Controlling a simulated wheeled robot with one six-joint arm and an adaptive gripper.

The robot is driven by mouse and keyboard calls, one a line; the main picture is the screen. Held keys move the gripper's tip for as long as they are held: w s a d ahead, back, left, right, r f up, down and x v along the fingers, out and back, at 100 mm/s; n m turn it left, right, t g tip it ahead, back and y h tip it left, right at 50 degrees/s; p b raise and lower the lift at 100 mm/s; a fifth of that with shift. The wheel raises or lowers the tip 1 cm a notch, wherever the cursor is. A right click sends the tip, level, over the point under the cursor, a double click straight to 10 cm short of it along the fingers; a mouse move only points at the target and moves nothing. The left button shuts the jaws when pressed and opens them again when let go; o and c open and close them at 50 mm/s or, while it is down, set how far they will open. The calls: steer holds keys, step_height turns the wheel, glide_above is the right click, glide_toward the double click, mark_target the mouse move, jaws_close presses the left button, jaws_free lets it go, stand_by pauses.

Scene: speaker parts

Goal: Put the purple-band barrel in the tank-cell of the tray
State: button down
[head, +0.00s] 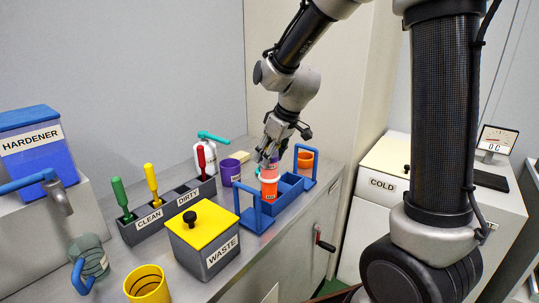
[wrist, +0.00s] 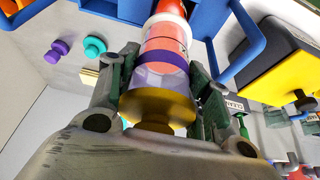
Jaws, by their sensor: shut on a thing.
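My gripper (head: 273,152) points down over the blue tray (head: 289,185) and is shut on the purple-band barrel (wrist: 162,62). In the wrist view the barrel sits between both fingers, with a gold end nearest the palm, a clear part, a purple band and an orange part beyond. In the head view an orange body with a white ring (head: 269,186) shows below the fingers, at the tray's left part. Whether it is all the barrel or partly another piece under it, I cannot tell. The tray has upright blue handles at both ends. The cell floor below is hidden.
The yellow-lidded waste bin (head: 206,238) stands left of the tray. A grey rack (head: 168,211) holds green, yellow and red tools. A purple cup (head: 231,172) is behind the tray, an orange cup (head: 305,159) at its far end. A yellow cup (head: 147,285) stands in front.

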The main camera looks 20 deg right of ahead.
steer(key=c, duration=0.7)
jaws_free()
steer(key=shift+f, duration=0.1)
steer(key=v, duration=1.2)
steer(key=s+d+m+h, duration=0.1)
steer(key=s+d+m, duration=0.1)
steer(key=s+d, duration=0.2)
steer(key=s+d+m+h, duration=0.1)
steer(key=s+d, duration=0.3)
steer(key=s, duration=0.7)
steer(key=s+d+f+m, duration=0.1)
steer(key=s+d+m, duration=0.3)
steer(key=s, duration=0.3)
steer(key=shift+s+h, duration=0.35)
steer(key=shift+h, duration=0.05)
